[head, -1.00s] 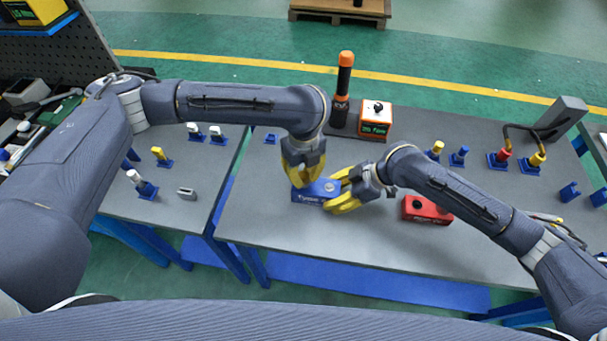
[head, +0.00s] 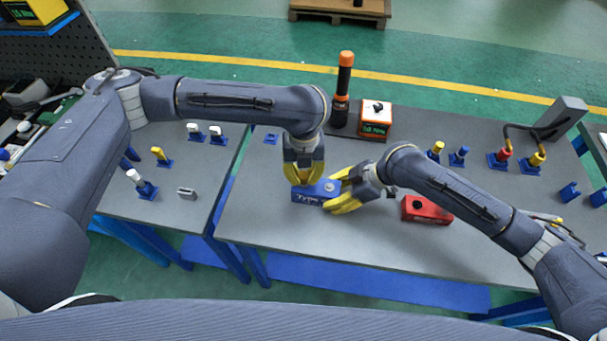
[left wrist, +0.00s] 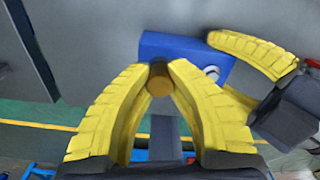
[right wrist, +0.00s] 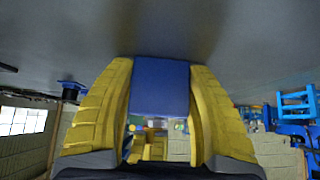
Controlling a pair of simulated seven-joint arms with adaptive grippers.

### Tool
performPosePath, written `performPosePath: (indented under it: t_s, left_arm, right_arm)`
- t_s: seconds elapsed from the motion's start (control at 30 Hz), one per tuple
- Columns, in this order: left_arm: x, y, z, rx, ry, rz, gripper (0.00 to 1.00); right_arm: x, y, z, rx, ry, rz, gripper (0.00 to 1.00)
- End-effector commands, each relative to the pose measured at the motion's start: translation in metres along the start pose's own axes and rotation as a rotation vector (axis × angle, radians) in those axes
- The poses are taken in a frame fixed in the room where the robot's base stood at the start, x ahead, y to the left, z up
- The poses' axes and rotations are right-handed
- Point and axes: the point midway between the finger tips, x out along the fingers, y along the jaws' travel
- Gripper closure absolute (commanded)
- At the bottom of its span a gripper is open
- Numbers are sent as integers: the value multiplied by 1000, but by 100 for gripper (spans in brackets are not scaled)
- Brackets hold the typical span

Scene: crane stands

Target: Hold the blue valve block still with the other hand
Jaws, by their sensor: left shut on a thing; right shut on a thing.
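The blue valve block (head: 309,197) sits on the grey table near its middle, with pale lettering on its front side and a light round fitting on top. My right gripper (head: 340,190) is shut on the block's right end; the right wrist view shows the block (right wrist: 160,88) between its yellow fingers. My left gripper (head: 303,183) points down at the block's left part. In the left wrist view it is shut on a small brass-coloured round piece (left wrist: 160,82) at the block's edge. Whether that piece is seated in the block is hidden by the fingers.
A red block (head: 426,210) lies close to my right gripper's wrist. An orange display box (head: 375,119) and a black tool with orange bands (head: 342,90) stand behind. The table's front left area (head: 265,225) is clear.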

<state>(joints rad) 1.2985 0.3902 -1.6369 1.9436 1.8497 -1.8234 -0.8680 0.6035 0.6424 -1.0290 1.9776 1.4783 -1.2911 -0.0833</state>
Motion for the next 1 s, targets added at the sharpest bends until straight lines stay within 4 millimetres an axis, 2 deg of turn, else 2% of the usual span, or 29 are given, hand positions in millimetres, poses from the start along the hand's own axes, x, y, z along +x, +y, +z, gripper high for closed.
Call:
performPosePath:
  t_s: [0.17, 0.53, 1.0]
  left_arm:
    - [0, 0, 0, 74, -1, 0, 100]
    - [0, 0, 0, 409, 0, 1, 100]
    - [0, 0, 0, 462, 0, 1, 100]
  right_arm:
    - [1, -1, 1, 1, -2, -2, 89]
    - [1, -1, 1, 1, -2, -2, 89]
    - [1, -1, 1, 1, -2, -2, 89]
